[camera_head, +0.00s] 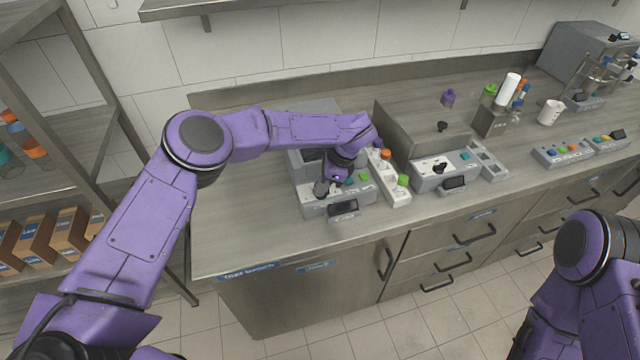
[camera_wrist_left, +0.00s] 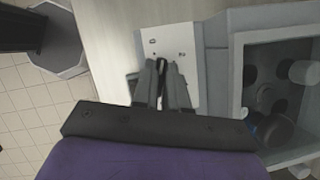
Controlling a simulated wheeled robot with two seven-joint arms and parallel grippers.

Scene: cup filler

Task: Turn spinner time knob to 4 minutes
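The grey spinner (camera_head: 354,196) stands at the left end of the counter, with teal and green buttons and a dark display (camera_head: 343,209) on its front. My left gripper (camera_head: 322,187) points down at the left part of its control panel. In the left wrist view, the fingers (camera_wrist_left: 162,72) are close together over the light panel (camera_wrist_left: 182,35), which carries small printed marks. A thin dark piece, apparently the time knob (camera_wrist_left: 161,65), sits between the fingertips. The knob is mostly hidden, and its setting cannot be read. My right gripper is out of view.
Another grey device (camera_head: 437,174) is further right. The left wrist view shows an open chamber (camera_wrist_left: 240,60) beside the panel. The counter's left end is clear.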

